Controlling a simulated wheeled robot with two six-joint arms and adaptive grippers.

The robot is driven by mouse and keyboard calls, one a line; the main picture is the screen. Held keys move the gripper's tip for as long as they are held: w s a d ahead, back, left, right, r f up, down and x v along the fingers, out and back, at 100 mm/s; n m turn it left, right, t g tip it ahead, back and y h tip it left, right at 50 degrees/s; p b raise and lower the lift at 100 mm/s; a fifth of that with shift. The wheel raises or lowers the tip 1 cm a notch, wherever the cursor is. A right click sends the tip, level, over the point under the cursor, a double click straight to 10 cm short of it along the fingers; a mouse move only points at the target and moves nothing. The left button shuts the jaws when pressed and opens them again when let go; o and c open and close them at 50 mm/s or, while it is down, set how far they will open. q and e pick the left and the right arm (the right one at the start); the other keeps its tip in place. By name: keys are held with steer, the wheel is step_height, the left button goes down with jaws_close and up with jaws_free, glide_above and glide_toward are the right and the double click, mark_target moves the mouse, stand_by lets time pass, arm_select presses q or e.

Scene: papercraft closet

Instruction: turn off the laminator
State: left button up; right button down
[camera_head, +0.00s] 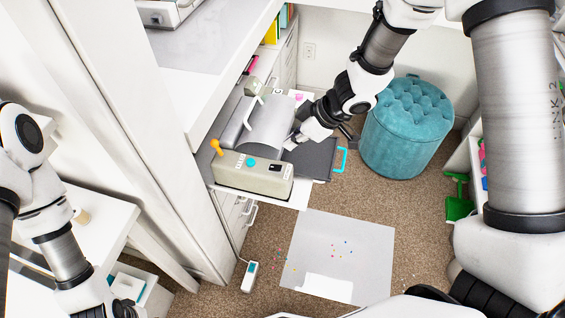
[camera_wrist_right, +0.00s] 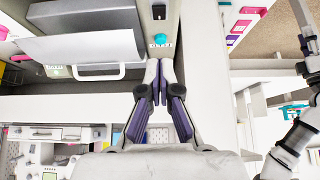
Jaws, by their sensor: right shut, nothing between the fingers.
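The laminator (camera_head: 252,180) is a beige box on a white shelf, with a teal knob (camera_head: 250,161), a dark switch (camera_head: 275,168) and an orange lever (camera_head: 216,147). A grey sheet-like cover (camera_head: 262,124) with a white handle rises behind it. In the right wrist view the teal knob (camera_wrist_right: 160,40) and the dark switch (camera_wrist_right: 158,12) lie just beyond the fingertips. My right gripper (camera_head: 291,141) is shut and empty, close to the laminator's back right side; it also shows in the wrist view (camera_wrist_right: 159,68). Contact cannot be told. My left arm is at the left edge; its gripper is not visible.
A dark folder or tray (camera_head: 312,158) with a cyan handle lies right of the laminator. A teal tufted stool (camera_head: 406,130) stands right of my right arm. A grey mat (camera_head: 365,250) with coloured bits and a small white device (camera_head: 249,277) lie on the carpet.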

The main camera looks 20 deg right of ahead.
glide_above(278, 167)
step_height(278, 167, down, 6)
steer(key=shift+d+r+b, duration=0.1)
steer(key=shift+r+b, duration=0.1)
steer(key=shift+b, duration=0.25)
steer(key=f, duration=0.3)
steer(key=shift+s+d+f+b, duration=0.25)
steer(key=shift+d+b, duration=0.1)
steer(key=shift+d, duration=0.05)
arm_select(q)
step_height(278, 167, down, 2)
steer(key=shift+w+f, duration=0.15)
steer(key=shift+f, duration=0.1)
arm_select(e)
steer(key=shift+f, duration=0.1)
